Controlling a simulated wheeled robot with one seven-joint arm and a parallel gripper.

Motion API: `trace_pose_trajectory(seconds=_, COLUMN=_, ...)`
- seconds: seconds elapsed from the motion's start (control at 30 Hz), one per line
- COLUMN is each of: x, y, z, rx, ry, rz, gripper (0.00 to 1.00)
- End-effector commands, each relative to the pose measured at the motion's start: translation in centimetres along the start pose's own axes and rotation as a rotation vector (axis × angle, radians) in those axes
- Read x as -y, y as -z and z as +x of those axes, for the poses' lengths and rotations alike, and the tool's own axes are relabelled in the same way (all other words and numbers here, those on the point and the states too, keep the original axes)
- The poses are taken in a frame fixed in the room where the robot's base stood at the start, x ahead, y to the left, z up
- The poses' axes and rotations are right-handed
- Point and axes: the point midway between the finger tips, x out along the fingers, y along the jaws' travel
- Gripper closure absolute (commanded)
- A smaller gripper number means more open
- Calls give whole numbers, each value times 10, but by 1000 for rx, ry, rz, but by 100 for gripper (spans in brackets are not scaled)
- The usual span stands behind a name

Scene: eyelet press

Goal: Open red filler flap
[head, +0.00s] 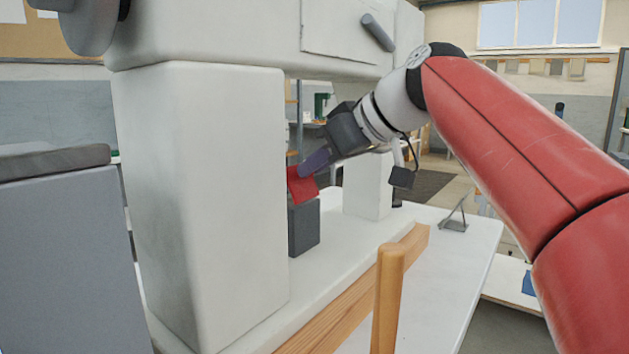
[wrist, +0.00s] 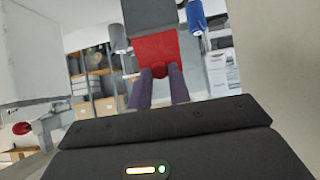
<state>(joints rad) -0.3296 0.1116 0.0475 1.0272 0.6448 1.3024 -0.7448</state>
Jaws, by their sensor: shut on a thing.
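The red filler flap (head: 301,188) stands tilted up above the top of a small dark grey box (head: 304,229) under the press head. My gripper (head: 307,169) reaches the flap from the upper right. The flap's hinge edge is not clearly visible.
A thick white press column (head: 205,200) stands close on the left, and the white press head (head: 215,35) hangs above. A wooden rail (head: 345,310) with an upright post (head: 388,295) runs along the front. A small metal stand (head: 454,222) sits on the white table at right.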

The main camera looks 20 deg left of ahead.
Motion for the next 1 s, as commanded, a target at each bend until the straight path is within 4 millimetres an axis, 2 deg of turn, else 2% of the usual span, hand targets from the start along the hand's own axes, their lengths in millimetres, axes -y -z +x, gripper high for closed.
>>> trace_pose_trajectory(seconds=0.03, x=-1, y=-12, z=3, rx=-42, ry=-6, rz=0, gripper=100)
trace_pose_trajectory(seconds=0.33, x=-1, y=-30, z=-4, rx=-299, ry=-6, rz=-1, gripper=100)
trace_pose_trajectory(seconds=0.7, x=0, y=-38, z=-12, rx=-550, ry=-2, rz=1, gripper=100)
trace_pose_trajectory(seconds=1.0, x=0, y=-42, z=-14, rx=-644, ry=-1, rz=0, gripper=100)
